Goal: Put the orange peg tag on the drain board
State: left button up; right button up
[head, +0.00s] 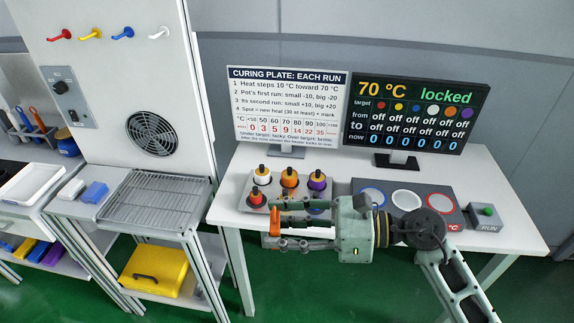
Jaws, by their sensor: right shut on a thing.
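My right gripper (279,224) reaches in from the right over the front of the white table, its fingers pointing left. It is shut on a small upright orange piece, which looks like the orange peg tag (275,219). The fingers hide part of the tag. The drain board seems to be the grey wire-ribbed rack (157,200) on the stand to the left, and its top is bare. The held tag is well to the right of this rack. My left gripper is out of view.
Black-knobbed pots in orange, purple, red and white stand in a grey holder (338,190) behind my gripper. The plate with ringed spots (378,187) lies right. A blue block (94,192) and a white block (71,189) lie left of the rack. A yellow case (155,271) sits below.

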jog(key=s+d+f+m+t+h, duration=0.1)
jog(key=d+m+t, duration=0.2)
jog(key=d, duration=0.7)
jog(key=s+d+f+m+t+h, duration=0.1)
jog(key=d+t, duration=0.3)
jog(key=d, duration=0.6)
jog(key=shift+s+d+m+t+h, duration=0.35)
jog(key=shift+s+m, duration=0.25)
jog(key=shift+m, duration=0.3)
jog(key=shift+a, duration=0.15)
